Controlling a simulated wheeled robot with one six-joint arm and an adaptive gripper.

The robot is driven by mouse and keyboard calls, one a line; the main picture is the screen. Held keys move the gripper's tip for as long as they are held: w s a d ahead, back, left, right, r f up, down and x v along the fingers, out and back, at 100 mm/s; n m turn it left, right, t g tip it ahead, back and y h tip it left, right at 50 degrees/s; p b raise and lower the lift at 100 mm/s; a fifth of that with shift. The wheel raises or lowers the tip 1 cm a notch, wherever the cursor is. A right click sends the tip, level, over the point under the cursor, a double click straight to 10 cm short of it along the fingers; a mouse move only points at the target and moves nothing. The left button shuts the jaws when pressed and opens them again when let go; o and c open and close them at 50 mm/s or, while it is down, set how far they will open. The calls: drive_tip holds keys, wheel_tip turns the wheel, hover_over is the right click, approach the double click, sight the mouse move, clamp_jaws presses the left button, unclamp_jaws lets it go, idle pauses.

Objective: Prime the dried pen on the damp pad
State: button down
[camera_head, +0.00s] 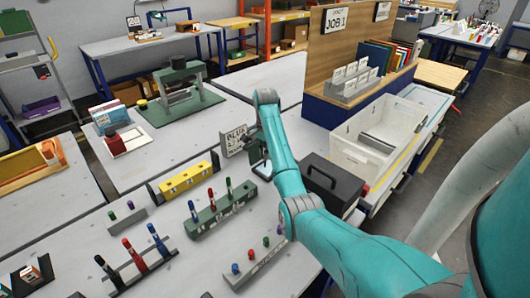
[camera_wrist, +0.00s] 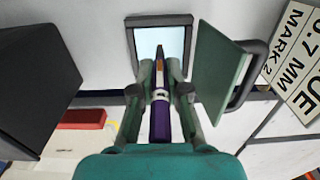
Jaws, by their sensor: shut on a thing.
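My gripper (camera_wrist: 159,78) is shut on a pen (camera_wrist: 160,118) with a purple body, a pale ring and a dark, orange-marked front end. The pen points away from the wrist camera, and its tip overlaps the pale blue damp pad (camera_wrist: 147,44) in a grey-rimmed tray. I cannot tell whether the tip touches the pad. A green flap (camera_wrist: 221,72), looking like an open lid, stands right of the pad.
The lettered sign (camera_head: 234,140) stands close to my gripper. A dark box (camera_head: 331,186) is to the right. A yellow block (camera_head: 187,180), a green pen rack (camera_head: 222,207) and other pen holders are left and in front. The bench behind the sign is partly clear.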

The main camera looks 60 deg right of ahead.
drive_tip(key=shift+f, duration=0.7)
idle(0.3)
drive_tip(key=shift+r, duration=0.85)
drive_tip(key=shift+d, duration=0.15)
drive_tip(key=shift+s+d, duration=0.2)
drive_tip(key=shift+d, duration=0.65)
drive_tip(key=shift+f, duration=0.85)
drive_tip(key=shift+r, duration=0.85)
